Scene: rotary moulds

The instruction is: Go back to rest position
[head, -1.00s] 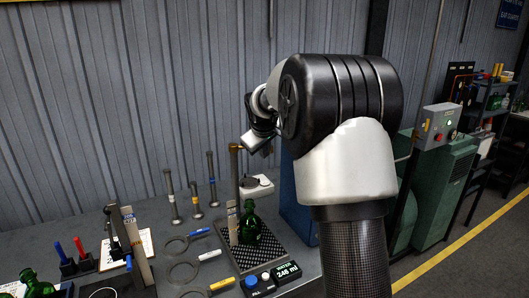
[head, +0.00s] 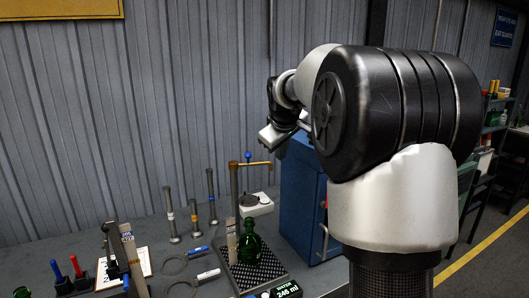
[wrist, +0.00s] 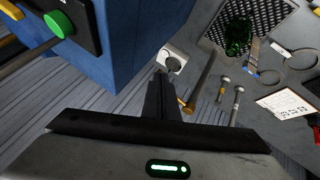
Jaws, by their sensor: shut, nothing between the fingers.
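My gripper (wrist: 162,82) shows in the wrist view with its fingers together and nothing between them. In the head view my gripper (head: 272,143) hangs at the end of my folded arm, above the bench and left of the blue cabinet. The fingertips are small and hard to make out there. A green bottle (head: 249,242) stands upright on a perforated drip tray (head: 268,273), apart from my gripper. The bottle also shows at the top of the wrist view (wrist: 238,38).
A brass spout post (head: 236,195) rises beside the bottle. The blue cabinet (head: 301,200) stands close to my arm. Several metal rods (head: 194,216) and ring-ended tools (head: 176,264) occupy the bench (head: 165,240).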

